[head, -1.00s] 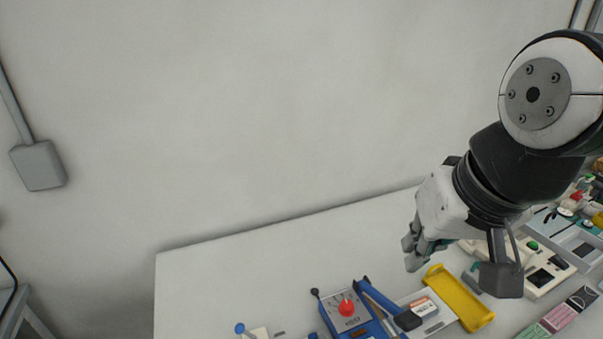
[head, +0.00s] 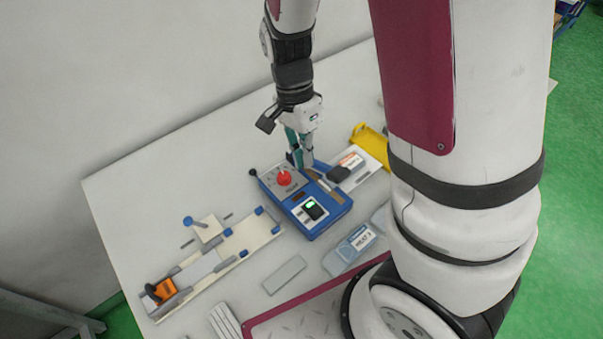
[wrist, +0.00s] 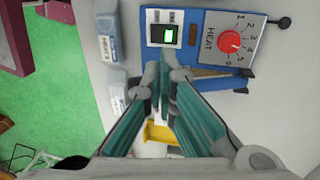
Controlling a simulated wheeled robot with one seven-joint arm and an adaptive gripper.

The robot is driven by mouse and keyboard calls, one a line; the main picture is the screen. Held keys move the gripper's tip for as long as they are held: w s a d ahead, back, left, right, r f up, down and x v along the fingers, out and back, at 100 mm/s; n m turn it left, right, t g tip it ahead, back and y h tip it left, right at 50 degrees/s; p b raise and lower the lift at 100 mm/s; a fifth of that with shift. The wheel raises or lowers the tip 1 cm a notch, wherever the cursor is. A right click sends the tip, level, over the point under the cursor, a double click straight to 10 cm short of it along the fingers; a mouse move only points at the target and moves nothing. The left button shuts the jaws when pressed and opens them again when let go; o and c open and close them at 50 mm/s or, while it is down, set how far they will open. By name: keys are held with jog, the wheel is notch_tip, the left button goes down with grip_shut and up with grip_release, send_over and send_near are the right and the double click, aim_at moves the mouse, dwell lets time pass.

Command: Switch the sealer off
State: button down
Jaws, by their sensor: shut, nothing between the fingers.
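The sealer (head: 330,212) is a blue box on the white table, with a red heat knob (head: 284,178) and a black rocker switch (head: 313,209) whose window glows green. In the wrist view the sealer (wrist: 196,17) spans the top, with its lit switch (wrist: 163,35) left of the red knob (wrist: 229,42). In the wrist view the shut, empty fingertips (wrist: 164,72) appear just below the switch. Their exact height above the sealer is unclear.
A blue lever (wrist: 228,81) lies along the sealer's back side. A yellow tray (head: 369,137) is behind it. A fixture with an orange block (head: 160,290) is at left. My arm hides the table's right side.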

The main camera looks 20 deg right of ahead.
aim_at(314, 209)
jog(key=x, duration=1.4)
jog(key=shift+f+p, duration=0.1)
jog(key=shift+p, duration=0.3)
